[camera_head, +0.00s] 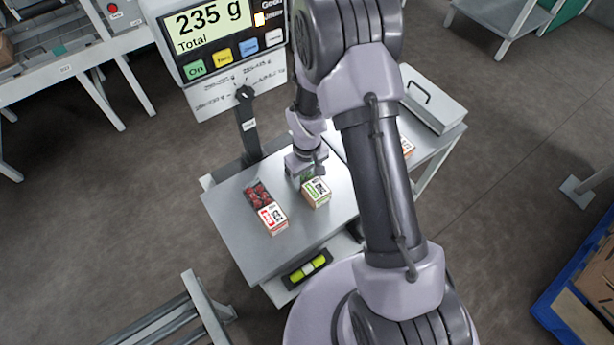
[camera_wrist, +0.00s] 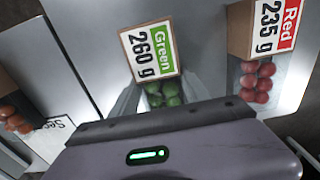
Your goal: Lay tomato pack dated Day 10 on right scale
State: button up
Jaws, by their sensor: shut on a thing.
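A tomato pack labelled "Green 260 g" (camera_head: 316,192) is at my gripper (camera_head: 305,172) over the weighing plate (camera_head: 262,258). The pack (camera_wrist: 150,52) also shows in the wrist view, with green tomatoes near the jaws. My gripper is shut on it. The display (camera_head: 212,27) reads 235 g; whether the green pack touches the plate cannot be told. A pack labelled "Red 235 g" (camera_head: 272,218) with red tomatoes lies on the plate to its left; it also shows at the upper right of the wrist view (camera_wrist: 262,30). No Day date is readable on either pack.
Orange tomatoes (camera_wrist: 14,118) show at the wrist view's left edge. A yellow-green level (camera_head: 308,268) sits below the plate. A blue pallet (camera_head: 548,312) stands right.

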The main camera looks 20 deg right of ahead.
jog(key=o, duration=1.7)
jog(key=shift+o, duration=0.2)
notch_tip(320, 180, up, 17)
jog(key=p, duration=0.7)
jog(key=shift+r, duration=0.2)
jog(key=s+a+r+m+t, duration=0.1)
jog(key=s+r+m+t, duration=0.2)
jog(key=r, duration=1.1)
jog(key=s+a+r+m+t+y, duration=0.1)
jog(key=s+r+m, duration=0.1)
jog(key=s+r, duration=0.3)
jog(key=s+a+r+m+t+y, duration=0.1)
jog(key=s+r, duration=0.4)
jog(key=s, duration=0.6)
jog(key=shift+a+r+m+t, duration=0.3)
jog(key=shift+a+m+t, duration=0.15)
jog(key=shift+m, duration=0.55)
